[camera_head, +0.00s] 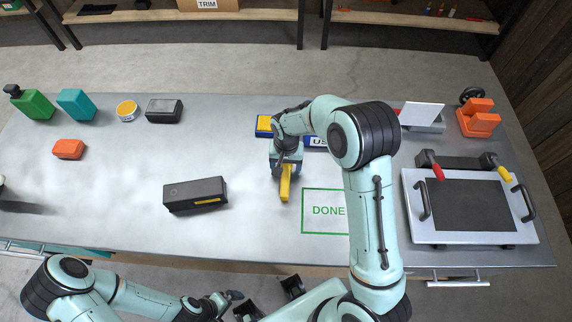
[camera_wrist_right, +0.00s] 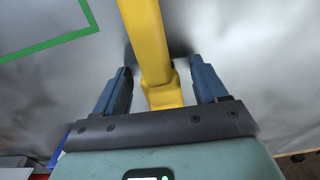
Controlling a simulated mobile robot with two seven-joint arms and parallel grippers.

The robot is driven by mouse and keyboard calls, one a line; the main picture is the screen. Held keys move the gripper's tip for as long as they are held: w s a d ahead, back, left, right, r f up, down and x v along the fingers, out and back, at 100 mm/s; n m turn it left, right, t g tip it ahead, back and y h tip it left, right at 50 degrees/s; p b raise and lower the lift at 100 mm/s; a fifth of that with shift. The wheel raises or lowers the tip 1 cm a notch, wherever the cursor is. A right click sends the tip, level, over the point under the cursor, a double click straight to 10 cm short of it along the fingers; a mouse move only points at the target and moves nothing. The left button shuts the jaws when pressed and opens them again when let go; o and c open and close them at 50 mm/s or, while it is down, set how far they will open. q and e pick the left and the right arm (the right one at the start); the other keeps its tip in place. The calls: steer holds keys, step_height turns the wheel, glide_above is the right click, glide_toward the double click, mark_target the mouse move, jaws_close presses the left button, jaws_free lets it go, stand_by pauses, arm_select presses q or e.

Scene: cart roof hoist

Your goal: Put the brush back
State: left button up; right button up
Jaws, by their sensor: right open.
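The brush shows as a yellow handle (camera_head: 285,186) on the grey bench, left of the green DONE outline (camera_head: 303,211). My right gripper (camera_head: 286,170) is over it from above. In the right wrist view the yellow handle (camera_wrist_right: 150,45) runs between the two blue fingers of the right gripper (camera_wrist_right: 163,85), which are open with a gap on each side. The brush's other end is hidden by the gripper. My left gripper (camera_head: 222,302) is low at the bottom of the head view, off the bench's front edge; its fingers are too unclear to read.
Behind my right arm lies a blue strip (camera_head: 318,142) with a partly hidden label, beside a yellow block (camera_head: 263,124). A black case (camera_head: 195,194) lies to the left. A framed dark panel (camera_head: 470,205) with handles fills the right. Bare bench lies between case and brush.

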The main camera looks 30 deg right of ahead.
mark_target(286, 165)
step_height(286, 165, up, 12)
steer(key=p, duration=0.1)
steer(key=shift+r, duration=0.2)
steer(key=shift+f, duration=0.1)
stand_by(0.6)
